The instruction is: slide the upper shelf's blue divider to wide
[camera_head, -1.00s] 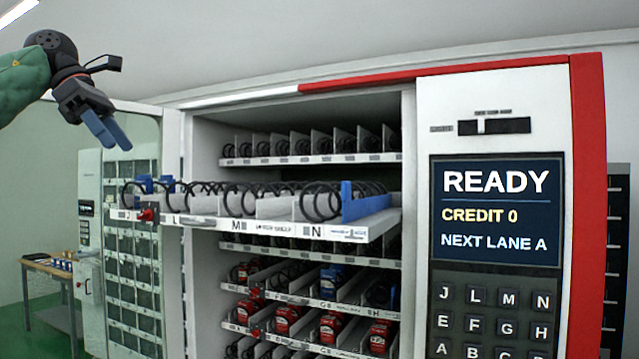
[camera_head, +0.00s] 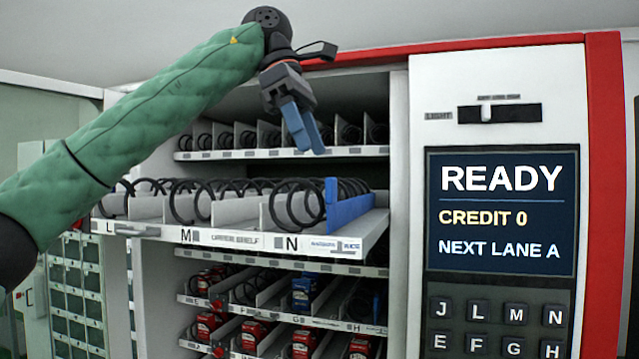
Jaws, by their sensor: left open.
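The blue divider (camera_head: 347,211) stands upright at the right part of the pulled-out upper shelf (camera_head: 262,240), just right of the coil over label N. The shelf carries several black coils between white dividers. My left gripper (camera_head: 303,130) hangs from above with its blue fingers pointing down. It is open and empty, above the shelf and a little left of the blue divider, apart from it. My right gripper is not in view.
A higher shelf row (camera_head: 283,153) with coils sits behind my fingers. Lower shelves hold red and blue boxes. The machine's panel with a READY screen (camera_head: 502,211) and keypad (camera_head: 496,330) stands at the right. The space right of the blue divider on the shelf is narrow.

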